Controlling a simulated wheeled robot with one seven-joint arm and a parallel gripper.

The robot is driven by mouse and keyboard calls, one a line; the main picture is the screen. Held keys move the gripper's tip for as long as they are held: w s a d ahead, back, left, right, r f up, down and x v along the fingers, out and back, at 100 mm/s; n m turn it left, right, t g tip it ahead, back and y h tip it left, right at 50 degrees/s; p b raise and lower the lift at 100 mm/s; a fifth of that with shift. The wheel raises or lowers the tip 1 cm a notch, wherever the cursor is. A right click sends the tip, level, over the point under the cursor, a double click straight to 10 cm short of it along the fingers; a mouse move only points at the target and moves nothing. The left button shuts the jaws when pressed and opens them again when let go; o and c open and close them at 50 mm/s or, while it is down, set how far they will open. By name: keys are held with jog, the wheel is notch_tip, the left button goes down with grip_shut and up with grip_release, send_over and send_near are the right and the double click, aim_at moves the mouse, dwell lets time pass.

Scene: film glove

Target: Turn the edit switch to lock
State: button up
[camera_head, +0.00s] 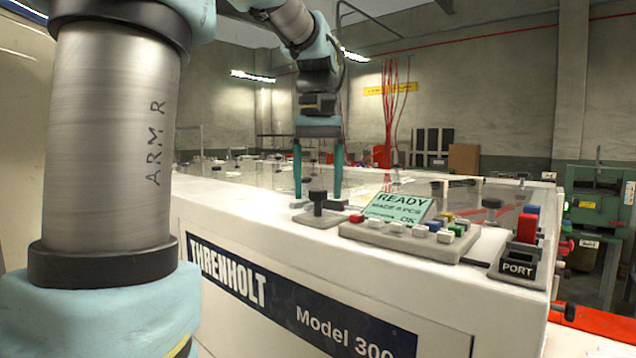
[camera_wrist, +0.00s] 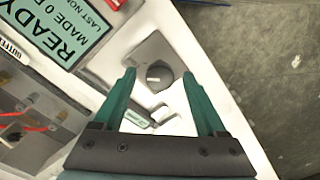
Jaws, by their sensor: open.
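The switch knob (camera_head: 317,202), dark and upright, stands on a small grey base (camera_head: 312,217) left of the button panel on the white machine. In the wrist view the round dark knob (camera_wrist: 158,77) has a pale mark on top and sits on its grey plate (camera_wrist: 153,50). My gripper (camera_head: 318,194) is open and points down at the switch. In the wrist view its green fingers (camera_wrist: 159,74) lie on either side of the knob, with gaps. I cannot tell their exact height over it. Lettering naming the switch is not readable.
The panel (camera_head: 420,243) beside the switch has several coloured buttons and a green display (camera_head: 398,207) reading READY. A PORT unit (camera_head: 517,266) with a red part stands farther right. A small green-labelled piece (camera_wrist: 138,119) lies near the switch. The machine's edge is close by.

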grip_shut()
dwell(0.6)
